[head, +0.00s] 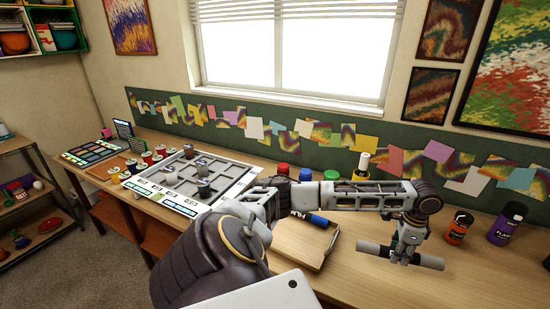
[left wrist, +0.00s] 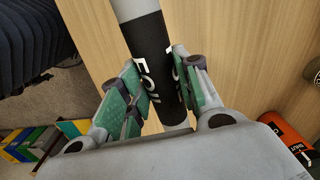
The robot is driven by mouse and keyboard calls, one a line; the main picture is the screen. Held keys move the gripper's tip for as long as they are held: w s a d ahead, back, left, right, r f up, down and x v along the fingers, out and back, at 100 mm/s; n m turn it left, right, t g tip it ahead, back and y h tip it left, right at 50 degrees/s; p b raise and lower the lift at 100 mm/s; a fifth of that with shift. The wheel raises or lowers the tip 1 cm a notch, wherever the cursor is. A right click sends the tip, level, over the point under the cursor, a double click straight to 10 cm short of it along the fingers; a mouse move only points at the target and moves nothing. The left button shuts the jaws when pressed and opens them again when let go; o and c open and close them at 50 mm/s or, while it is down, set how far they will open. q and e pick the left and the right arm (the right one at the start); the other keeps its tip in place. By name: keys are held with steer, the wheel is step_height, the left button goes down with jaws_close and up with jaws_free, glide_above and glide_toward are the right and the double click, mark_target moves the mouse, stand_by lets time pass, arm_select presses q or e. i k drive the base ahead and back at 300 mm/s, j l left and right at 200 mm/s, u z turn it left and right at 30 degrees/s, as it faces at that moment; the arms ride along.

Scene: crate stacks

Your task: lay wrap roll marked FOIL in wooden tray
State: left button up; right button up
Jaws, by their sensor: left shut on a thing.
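The wrap roll marked FOIL (left wrist: 155,60) is a pale grey tube with a black label band, and its lettering shows in the left wrist view. My left gripper (head: 403,249) is shut on the roll around that label. In the head view the roll (head: 430,262) lies crosswise in the jaws, to the right of the wooden tray. The wooden tray (head: 302,248) is on the table, partly hidden behind my left arm. A dark roll marked FILM (head: 300,215) with a blue end shows at the tray's far side. My right gripper is in neither view.
An orange bottle (head: 459,227) and a purple bottle (head: 506,224) stand right of the held roll. Red, blue and green lids (head: 305,174) show behind my arm. A grey sorting board (head: 188,176) with cups lies left. Bare table lies beneath the roll.

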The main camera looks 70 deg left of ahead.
mark_target(291, 229)
steer(key=k+j+u, duration=0.1)
steer(key=j, duration=0.25)
steer(key=k+j+u, duration=0.15)
steer(key=j, duration=0.25)
steer(key=k+j+u, duration=0.1)
steer(key=j, duration=0.3)
